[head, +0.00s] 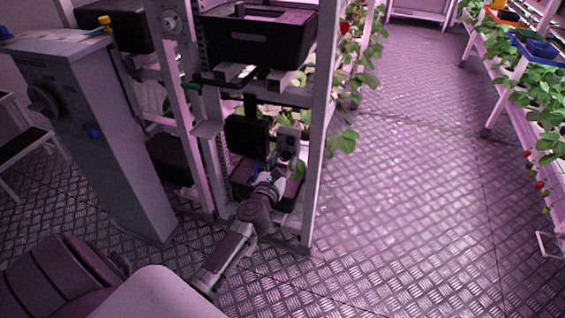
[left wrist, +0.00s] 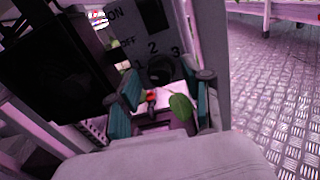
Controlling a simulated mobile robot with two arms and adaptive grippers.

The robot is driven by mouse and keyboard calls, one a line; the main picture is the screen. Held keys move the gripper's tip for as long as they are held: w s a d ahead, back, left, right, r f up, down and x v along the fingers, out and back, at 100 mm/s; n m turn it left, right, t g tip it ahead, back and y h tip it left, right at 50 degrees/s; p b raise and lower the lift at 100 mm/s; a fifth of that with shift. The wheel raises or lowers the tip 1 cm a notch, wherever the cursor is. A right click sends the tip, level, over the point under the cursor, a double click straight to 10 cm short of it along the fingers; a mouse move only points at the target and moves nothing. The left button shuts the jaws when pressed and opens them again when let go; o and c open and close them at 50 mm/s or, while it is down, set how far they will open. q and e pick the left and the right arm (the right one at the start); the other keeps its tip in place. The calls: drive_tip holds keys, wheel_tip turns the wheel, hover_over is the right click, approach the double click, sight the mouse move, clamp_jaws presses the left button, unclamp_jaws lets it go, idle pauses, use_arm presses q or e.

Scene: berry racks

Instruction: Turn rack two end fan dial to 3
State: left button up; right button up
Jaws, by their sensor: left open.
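The end fan's control panel (head: 288,140) is a small grey plate on the near end of the rack, beside a black box (head: 247,135). In the left wrist view the panel (left wrist: 128,18) carries the marks ON, OFF, 2 and 3. Its dark round dial (left wrist: 160,70) sits below the 2; its pointer direction is too dark to tell. My left gripper (head: 268,168) is just below the panel. In the left wrist view its teal fingers (left wrist: 159,76) are open, one on each side of the dial's lower part; contact cannot be told. My right gripper is not in view.
A rack post (head: 319,130) stands right of the panel, with strawberry plants (head: 357,60) behind. A black crate (head: 262,38) sits above. A grey cabinet (head: 90,130) with a dial stands left. The metal floor (head: 400,200) to the right is clear, up to another plant rack (head: 505,90).

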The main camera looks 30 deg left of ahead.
use_arm(q)
clamp_jaws()
